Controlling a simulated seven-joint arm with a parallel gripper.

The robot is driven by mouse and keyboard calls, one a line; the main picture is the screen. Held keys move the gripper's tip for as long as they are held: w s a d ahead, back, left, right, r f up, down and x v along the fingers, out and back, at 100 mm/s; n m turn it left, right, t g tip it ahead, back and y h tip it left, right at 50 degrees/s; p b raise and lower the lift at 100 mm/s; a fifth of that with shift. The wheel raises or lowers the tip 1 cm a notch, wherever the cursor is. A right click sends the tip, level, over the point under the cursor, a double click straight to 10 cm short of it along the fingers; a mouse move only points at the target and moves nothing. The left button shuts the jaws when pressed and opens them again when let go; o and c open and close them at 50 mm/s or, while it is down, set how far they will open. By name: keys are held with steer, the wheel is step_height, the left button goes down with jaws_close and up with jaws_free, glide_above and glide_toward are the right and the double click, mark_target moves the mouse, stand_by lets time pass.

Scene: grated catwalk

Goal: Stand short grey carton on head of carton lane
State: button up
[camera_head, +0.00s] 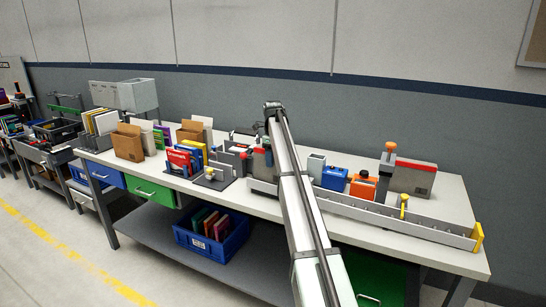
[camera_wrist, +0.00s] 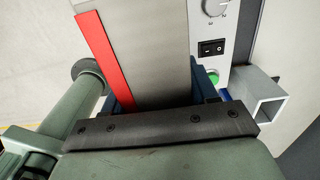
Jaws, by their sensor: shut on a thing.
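In the wrist view, a grey carton (camera_wrist: 148,50) with a red stripe along its left edge stands between the dark fingers of my gripper (camera_wrist: 163,92). The gripper is shut on it, and the carton's far end runs out of the frame. In the head view, my arm hides most of the gripper, and I cannot clearly make out the held carton. The carton lane (camera_head: 400,219) is a long grey channel along the bench front, with a yellow end piece (camera_head: 477,237) at right. Another grey carton with a red top (camera_head: 411,178) stands behind its right part.
A blue box (camera_head: 335,178), an orange device (camera_head: 363,186) and a pale box (camera_head: 316,166) stand right of my arm. A panel with a dial and switch (camera_wrist: 211,48) and a square tube (camera_wrist: 268,108) are close right of the held carton. Folders (camera_head: 186,157) stand left.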

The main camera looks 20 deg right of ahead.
steer(key=shift+f, duration=0.75)
steer(key=o, duration=1.4)
steer(key=shift+r, duration=0.15)
steer(key=shift+r, duration=3.9)
